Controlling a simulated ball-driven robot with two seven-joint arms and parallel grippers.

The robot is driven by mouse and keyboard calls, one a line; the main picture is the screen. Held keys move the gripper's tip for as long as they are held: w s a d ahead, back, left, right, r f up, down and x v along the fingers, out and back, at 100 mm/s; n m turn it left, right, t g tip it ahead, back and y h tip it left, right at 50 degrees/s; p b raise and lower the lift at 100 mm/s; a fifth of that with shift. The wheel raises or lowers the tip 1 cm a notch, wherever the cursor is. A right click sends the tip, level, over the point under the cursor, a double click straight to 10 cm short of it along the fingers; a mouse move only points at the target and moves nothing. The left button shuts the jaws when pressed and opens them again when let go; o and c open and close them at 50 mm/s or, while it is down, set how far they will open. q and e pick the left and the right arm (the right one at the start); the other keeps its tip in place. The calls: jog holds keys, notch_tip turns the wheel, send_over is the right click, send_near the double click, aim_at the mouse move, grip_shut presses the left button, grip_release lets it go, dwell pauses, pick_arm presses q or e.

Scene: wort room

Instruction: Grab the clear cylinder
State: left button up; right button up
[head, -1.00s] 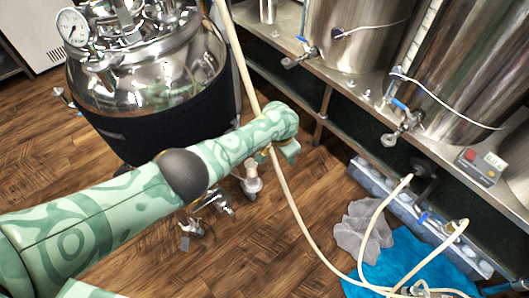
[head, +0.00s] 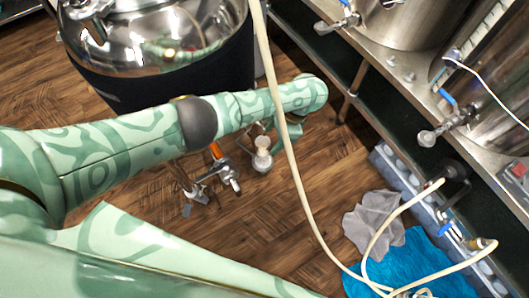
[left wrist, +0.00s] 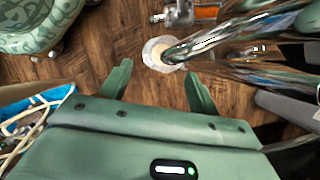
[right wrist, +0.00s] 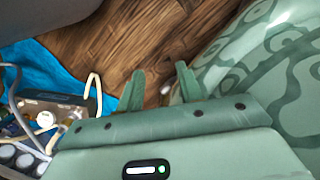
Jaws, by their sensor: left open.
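A small clear cylinder (head: 262,155) with a whitish look is low over the wood floor, by the metal fittings beside the big kettle. In the left wrist view the clear cylinder (left wrist: 160,53) is seen nearly end-on, just beyond the fingertips and roughly between them, with a metal pipe crossing part of it. My left gripper (left wrist: 157,74) is open and empty. In the head view its fingers are partly hidden by my arm and a hose. My right gripper (right wrist: 160,74) shows only in the right wrist view. Its fingers are apart with nothing held.
The dark-jacketed kettle (head: 160,75) stands behind my left arm. A cream hose (head: 293,165) hangs across the view near my left gripper. Metal valves (head: 220,172) lie left of the cylinder. A grey cloth (head: 372,222) and blue cloth (head: 405,265) lie at right, before a steel rack.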

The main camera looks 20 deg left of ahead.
aim_at(265, 145)
pick_arm(q)
jog(key=b+x, duration=0.1)
jog(key=x, duration=0.1)
jog(key=b+x, duration=0.1)
jog(key=x, duration=0.1)
jog(key=b+x, duration=0.1)
jog(key=x, duration=0.1)
jog(key=shift+w+a, duration=0.1)
jog(key=shift+a, duration=0.25)
pick_arm(e)
jog(key=shift+w+d+f+n, duration=0.2)
jog(key=shift+d+f, duration=0.2)
jog(key=shift+f, duration=0.1)
jog(key=shift+w+d+f+n, duration=0.2)
jog(key=shift+d+f, duration=0.2)
jog(key=shift+f, duration=0.1)
pick_arm(q)
jog(key=shift+c, duration=0.6)
grip_shut()
jog(key=shift+r, duration=0.15)
